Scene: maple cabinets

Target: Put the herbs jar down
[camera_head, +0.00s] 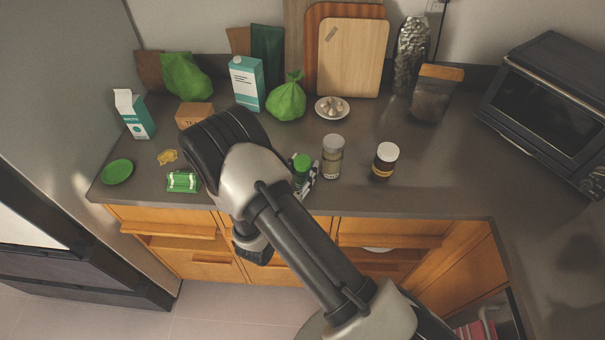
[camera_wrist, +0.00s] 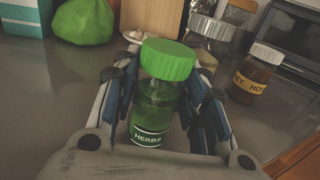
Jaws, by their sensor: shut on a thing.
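The herbs jar is a clear jar of green contents with a green lid and a dark "HERBS" label. In the wrist view the herbs jar (camera_wrist: 158,95) stands upright between the fingers of my gripper (camera_wrist: 160,110), which is shut on it. In the head view the green lid of the herbs jar (camera_head: 302,161) shows beside my arm, at the front part of the grey counter (camera_head: 345,202). My gripper (camera_head: 305,182) is partly hidden by my arm there. I cannot tell whether the jar's base touches the counter.
Right of the herbs jar stand a silver-lidded jar (camera_head: 332,158) and a honey jar (camera_head: 384,162). Behind are a small plate (camera_head: 331,108) and a green bag (camera_head: 287,98). A green packet (camera_head: 183,181) lies left. Counter right of the honey jar is clear.

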